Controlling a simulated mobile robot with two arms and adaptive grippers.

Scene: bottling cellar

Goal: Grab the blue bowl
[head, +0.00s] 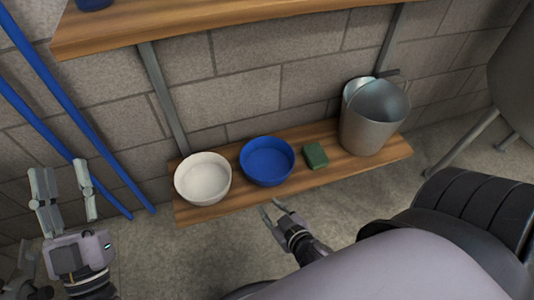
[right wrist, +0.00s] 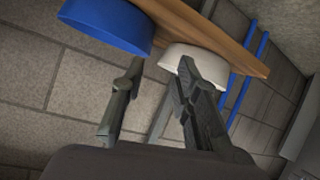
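The blue bowl (head: 267,161) stands upright on the lower wooden shelf, between a white bowl and a green block. It also shows at the top left of the right wrist view (right wrist: 108,22). My right gripper (head: 272,209) is in front of the shelf edge, just below and apart from the blue bowl. In the right wrist view its two fingers (right wrist: 160,75) are spread with nothing between them. My left gripper (head: 64,180) is at the far left, fingers pointing up, open and empty, away from the shelf.
The white bowl (head: 203,178) stands close left of the blue bowl. The green block (head: 315,155) and a metal bucket (head: 373,118) are to its right on the lower shelf (head: 245,203). An upper shelf (head: 200,27) hangs above. Blue pipes (head: 70,115) run along the left wall.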

